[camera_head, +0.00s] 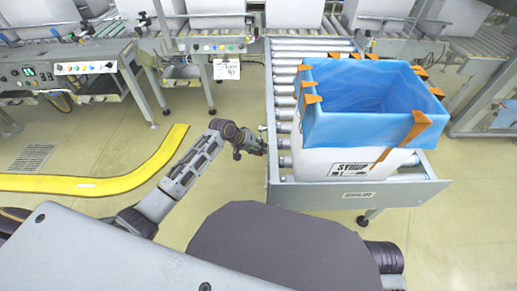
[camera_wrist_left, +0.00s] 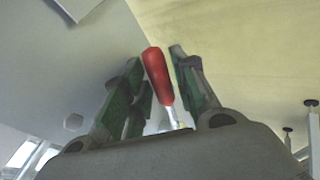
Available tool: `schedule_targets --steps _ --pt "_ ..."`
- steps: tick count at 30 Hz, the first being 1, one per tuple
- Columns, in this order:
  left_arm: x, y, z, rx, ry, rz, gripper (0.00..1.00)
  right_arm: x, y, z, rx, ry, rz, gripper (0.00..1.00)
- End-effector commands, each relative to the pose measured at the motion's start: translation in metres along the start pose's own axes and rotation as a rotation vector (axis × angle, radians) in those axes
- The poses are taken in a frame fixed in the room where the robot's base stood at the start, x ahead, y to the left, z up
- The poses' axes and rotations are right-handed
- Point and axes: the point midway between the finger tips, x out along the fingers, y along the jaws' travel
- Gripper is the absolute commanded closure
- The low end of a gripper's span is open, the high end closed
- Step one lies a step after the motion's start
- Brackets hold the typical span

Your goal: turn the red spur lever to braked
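The red spur lever (camera_wrist_left: 158,76) shows in the left wrist view, a red grip on a pale metal stem. It stands between the two fingers of my left gripper (camera_wrist_left: 160,85), with a visible gap on the right side and a narrower one on the left. The left gripper is open around the grip. In the head view my left gripper (camera_head: 256,146) is at the left side of the roller conveyor (camera_head: 284,104), where the lever is too small to make out clearly. My right gripper is in neither view.
A white box (camera_head: 340,163) with a blue liner (camera_head: 345,120) held by orange clips stands on the conveyor. A grey end plate (camera_head: 358,194) closes its front. Machines with buttons (camera_head: 85,67) stand at the back left. Open floor with a yellow strip (camera_head: 100,184) lies left.

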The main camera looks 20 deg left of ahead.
Motion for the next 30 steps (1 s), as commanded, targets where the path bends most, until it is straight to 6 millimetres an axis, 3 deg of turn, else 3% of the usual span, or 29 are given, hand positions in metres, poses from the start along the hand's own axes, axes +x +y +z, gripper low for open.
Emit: schedule_targets --steps 3,10,30 --pt "-0.0002 0.0001 -0.0001 0.000 0.000 0.000 0.72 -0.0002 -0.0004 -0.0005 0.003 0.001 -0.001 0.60" --pt "-0.0003 -0.0001 -0.0001 0.000 0.000 0.000 1.00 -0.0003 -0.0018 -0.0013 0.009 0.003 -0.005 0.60" --pt "0.0042 -0.0037 0.0014 0.031 0.046 -0.002 1.00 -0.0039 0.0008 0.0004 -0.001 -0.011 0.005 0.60"
